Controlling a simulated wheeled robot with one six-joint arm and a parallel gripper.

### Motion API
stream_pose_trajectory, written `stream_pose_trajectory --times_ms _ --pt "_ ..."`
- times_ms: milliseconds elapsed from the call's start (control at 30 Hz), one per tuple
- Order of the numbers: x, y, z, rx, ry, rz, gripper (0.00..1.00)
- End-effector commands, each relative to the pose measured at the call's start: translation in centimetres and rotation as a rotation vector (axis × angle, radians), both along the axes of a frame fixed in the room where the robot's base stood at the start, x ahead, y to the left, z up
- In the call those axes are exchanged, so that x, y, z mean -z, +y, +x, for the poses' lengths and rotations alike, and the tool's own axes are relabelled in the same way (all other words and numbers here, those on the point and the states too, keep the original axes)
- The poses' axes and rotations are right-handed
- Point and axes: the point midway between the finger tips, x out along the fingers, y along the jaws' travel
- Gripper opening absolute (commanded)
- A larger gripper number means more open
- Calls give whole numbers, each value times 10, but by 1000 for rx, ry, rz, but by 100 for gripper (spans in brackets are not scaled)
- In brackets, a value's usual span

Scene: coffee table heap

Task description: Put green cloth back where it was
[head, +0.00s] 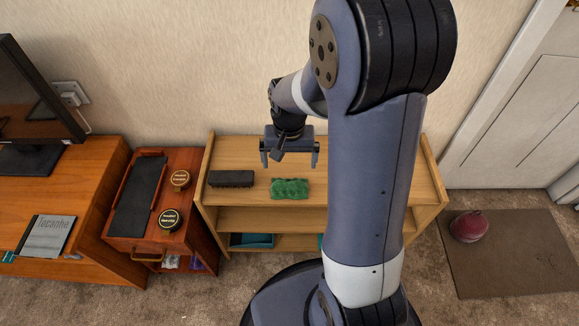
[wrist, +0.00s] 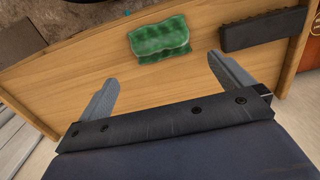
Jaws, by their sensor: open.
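The green cloth (head: 290,188) lies bunched on the top of a light wooden shelf unit (head: 400,185), near its front edge. It also shows in the wrist view (wrist: 160,38), beyond my fingertips and apart from them. My gripper (head: 290,158) is open and empty above the back part of the shelf top. In the wrist view its two fingers (wrist: 160,77) are spread wide, with bare wood between them.
A dark block-like object (head: 231,178) lies left of the cloth. A reddish cabinet (head: 190,222) with a dark tray and two round tins stands further left. A desk with a monitor is at far left. A dark red bag-like object (head: 469,227) sits on a floor mat at right.

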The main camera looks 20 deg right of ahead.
Motion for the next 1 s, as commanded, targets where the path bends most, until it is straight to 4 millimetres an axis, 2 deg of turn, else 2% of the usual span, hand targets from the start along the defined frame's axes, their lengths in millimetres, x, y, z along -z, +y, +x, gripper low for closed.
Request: stream_pose_trajectory --times_ms 33,100,267,1000 --pt "-13 0 1 0 -2 0 100" --pt "-22 0 0 0 -2 0 100" --pt "-33 0 0 0 0 0 100" --pt "-34 0 0 0 1 0 100"
